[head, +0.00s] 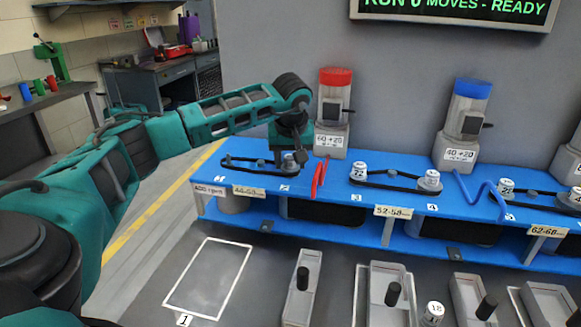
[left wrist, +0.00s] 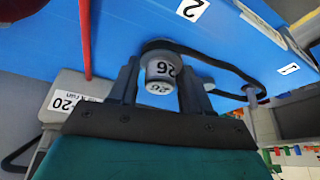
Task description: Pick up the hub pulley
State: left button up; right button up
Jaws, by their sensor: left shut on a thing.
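A grey pulley marked 26 (left wrist: 160,72) sits between the two fingers of my left gripper (left wrist: 159,65) in the left wrist view. The gripper is shut on it. In the head view my left gripper (head: 288,157) reaches down over the right end of the leftmost belt, and the pulley there is partly hidden by it. A black belt (left wrist: 228,66) runs from beside the pulley to a small post at the other end; whether it touches the pulley is unclear. No label in view names the hub pulley. My right gripper is not in view.
The blue conveyor deck (head: 400,205) carries more belts with marked pulleys. A red-capped motor tower (head: 334,140) stands close right of my gripper, with a red zigzag piece (head: 319,177) in front. A white-outlined empty area (head: 208,277) and several grey holders with black pegs lie nearer.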

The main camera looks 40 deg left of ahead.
pick_arm(q)
jog(key=shift+c, duration=0.9)
jog(key=shift+r, duration=0.15)
